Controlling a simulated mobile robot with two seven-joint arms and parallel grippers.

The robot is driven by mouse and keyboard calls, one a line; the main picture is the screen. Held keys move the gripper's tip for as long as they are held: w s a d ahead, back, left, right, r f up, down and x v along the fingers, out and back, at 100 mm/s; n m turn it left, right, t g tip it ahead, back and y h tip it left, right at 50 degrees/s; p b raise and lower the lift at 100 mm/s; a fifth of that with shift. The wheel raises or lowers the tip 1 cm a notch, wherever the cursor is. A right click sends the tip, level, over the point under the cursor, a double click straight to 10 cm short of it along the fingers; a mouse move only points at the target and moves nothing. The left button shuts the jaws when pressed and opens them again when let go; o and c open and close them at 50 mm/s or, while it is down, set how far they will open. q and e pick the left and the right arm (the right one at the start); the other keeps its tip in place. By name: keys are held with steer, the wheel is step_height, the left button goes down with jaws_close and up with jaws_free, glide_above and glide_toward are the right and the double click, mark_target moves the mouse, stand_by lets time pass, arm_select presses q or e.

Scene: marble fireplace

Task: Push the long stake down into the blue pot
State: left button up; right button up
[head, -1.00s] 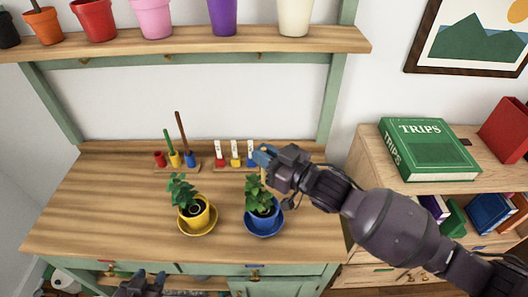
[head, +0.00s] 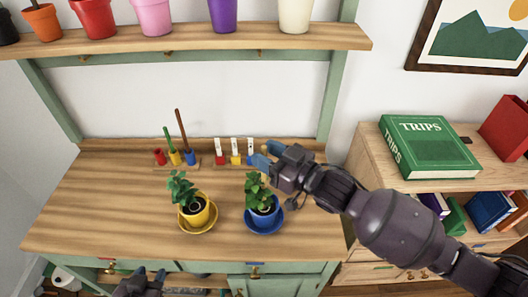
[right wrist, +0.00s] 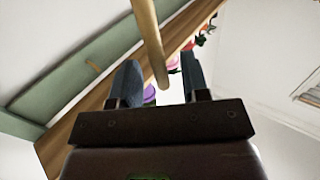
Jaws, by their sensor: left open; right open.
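The blue pot (head: 262,215) stands in a blue saucer at the right of the worktop and holds a leafy plant. A pale wooden stake (head: 264,177) shows as a short length above its leaves, just below my right gripper. The rest is hidden by leaves and gripper. My right gripper (head: 263,154) is open, its blue fingers apart at the stake's upper end. In the right wrist view the stake (right wrist: 148,40) ends close to the gap between the open fingers (right wrist: 160,80); contact cannot be told. My left gripper (head: 150,276) is open and empty at the bottom edge.
A yellow pot (head: 194,214) with a plant stands left of the blue one. Behind are small racks with coloured holders, a green stick (head: 170,139) and a tall brown stick (head: 183,130). A shelf (head: 170,42) of pots hangs above. The worktop's left side is clear.

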steer(key=v, duration=1)
steer(key=shift+b, duration=0.3)
